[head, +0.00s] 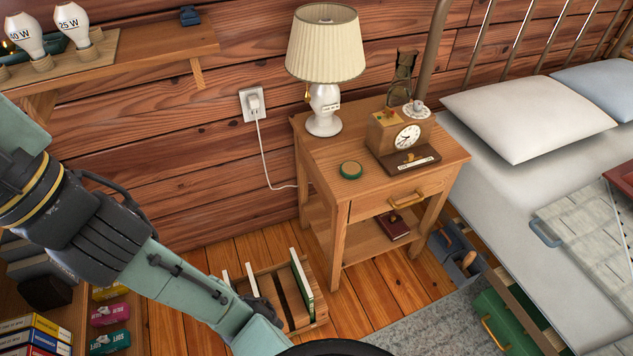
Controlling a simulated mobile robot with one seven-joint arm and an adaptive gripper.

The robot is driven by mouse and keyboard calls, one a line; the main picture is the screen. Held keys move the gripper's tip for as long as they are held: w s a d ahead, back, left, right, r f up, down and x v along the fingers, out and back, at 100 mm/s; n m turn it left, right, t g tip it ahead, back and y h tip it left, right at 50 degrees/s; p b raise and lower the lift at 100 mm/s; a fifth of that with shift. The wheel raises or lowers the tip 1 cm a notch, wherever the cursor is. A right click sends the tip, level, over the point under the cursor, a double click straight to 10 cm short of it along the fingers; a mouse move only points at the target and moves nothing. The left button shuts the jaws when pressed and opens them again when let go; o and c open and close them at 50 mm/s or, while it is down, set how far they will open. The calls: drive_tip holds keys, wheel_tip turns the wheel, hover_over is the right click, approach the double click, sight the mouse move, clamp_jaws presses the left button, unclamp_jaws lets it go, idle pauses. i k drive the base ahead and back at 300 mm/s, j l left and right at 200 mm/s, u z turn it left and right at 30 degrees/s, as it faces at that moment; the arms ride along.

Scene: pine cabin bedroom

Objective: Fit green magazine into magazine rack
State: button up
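A wooden rack with upright slots (289,312) stands on the floor left of the nightstand; it looks like the magazine rack. A thin upright item with a green face and a pale edge (303,284) stands at its right side, apparently the green magazine. I cannot tell how deep it sits. Thin pale upright edges (250,279) show further left in the rack. My arm crosses in front of the rack and hides its left and lower front part. My gripper is out of view, below the bottom edge of the picture.
A shelf with boxes (35,335) is at lower left. The bed (500,190) fills the right.

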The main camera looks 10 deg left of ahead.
sight(278, 283)
drive_tip(key=k+l+u, duration=0.25)
drive_tip(key=k, duration=0.2)
drive_tip(key=k+l+u, duration=0.3)
drive_tip(key=k, duration=0.2)
drive_tip(key=j, duration=0.1)
